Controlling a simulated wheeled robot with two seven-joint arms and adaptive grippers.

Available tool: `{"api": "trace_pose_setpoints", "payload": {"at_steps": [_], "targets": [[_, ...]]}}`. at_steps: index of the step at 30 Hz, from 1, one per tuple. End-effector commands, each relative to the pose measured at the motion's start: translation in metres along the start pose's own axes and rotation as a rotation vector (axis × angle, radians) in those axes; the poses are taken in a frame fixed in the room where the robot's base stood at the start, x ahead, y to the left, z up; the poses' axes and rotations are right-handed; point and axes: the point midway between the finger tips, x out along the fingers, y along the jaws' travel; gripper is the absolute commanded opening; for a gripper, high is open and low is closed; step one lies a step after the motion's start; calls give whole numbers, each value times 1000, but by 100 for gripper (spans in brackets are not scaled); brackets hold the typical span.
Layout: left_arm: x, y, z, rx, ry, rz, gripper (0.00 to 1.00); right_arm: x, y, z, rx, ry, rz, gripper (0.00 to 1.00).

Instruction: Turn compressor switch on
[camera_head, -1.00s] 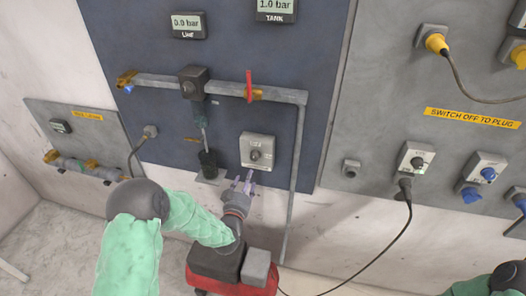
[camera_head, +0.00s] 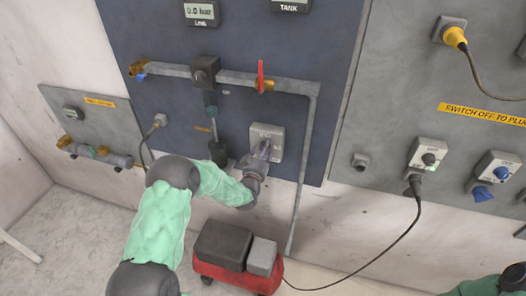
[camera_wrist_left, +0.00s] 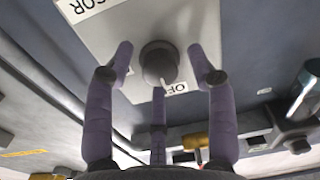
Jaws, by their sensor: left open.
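The compressor switch is a light grey box (camera_head: 276,132) on the dark blue panel, with a round dark knob (camera_wrist_left: 159,62) in the left wrist view. Whether any finger touches the box cannot be told. Only part of my right arm shows, at the lower right.
A grey pipe (camera_head: 312,130) runs down right of the switch, below a red valve handle (camera_head: 261,75). A red-based machine (camera_head: 222,278) stands on the floor below. A black cable (camera_head: 392,240) runs to a socket (camera_head: 427,155) on the right panel.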

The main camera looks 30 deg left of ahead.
Motion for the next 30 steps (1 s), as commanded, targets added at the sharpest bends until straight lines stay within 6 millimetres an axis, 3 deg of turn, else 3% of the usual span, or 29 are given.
{"api": "trace_pose_setpoints", "payload": {"at_steps": [6,8,12,22,30], "targets": [[0,0,0,0,0,0,56,0,0,0,0,0,0,56],[0,0,0,0,0,0,42,0,0,0,0,0,0,56],[0,0,0,0,0,0,3,0,0,0,0,0,0,56],[1,0,0,24,4,0,1,4,1,0,0,0,0,56],[1,-1,1,162,12,0,1,23,8,-1,0,0,0,56]]}}
